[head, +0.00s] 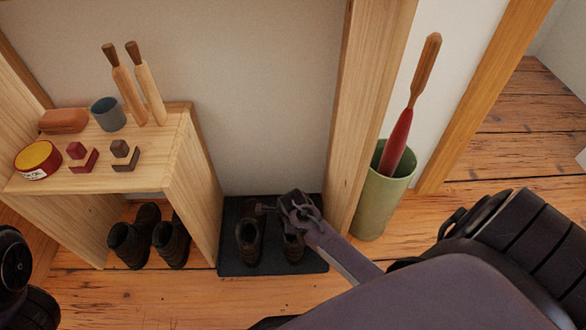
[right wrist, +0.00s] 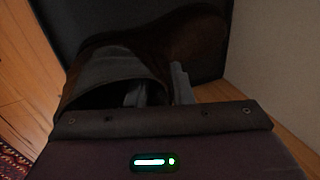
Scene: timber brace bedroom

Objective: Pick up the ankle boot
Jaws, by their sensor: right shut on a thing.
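A pair of brown ankle boots stands on a dark mat (head: 312,265) on the floor. The left boot (head: 249,242) is clear of my gripper. My right gripper (head: 298,212) is over the right boot (head: 293,247) and partly hides it. In the right wrist view the dark boot (right wrist: 195,35) fills the middle, its grey-lined opening facing me. One finger is inside the opening and the other is outside the shaft, so the gripper (right wrist: 160,90) is shut on the boot's wall. My left gripper is out of view; only part of that arm shows at the left edge.
A wooden shelf (head: 130,180) on the left holds brushes, tins and blocks, with another dark pair of boots (head: 150,240) underneath. A wooden post (head: 370,100) and a green holder (head: 380,195) with a red shoehorn stand just right of the mat. Floor in front is clear.

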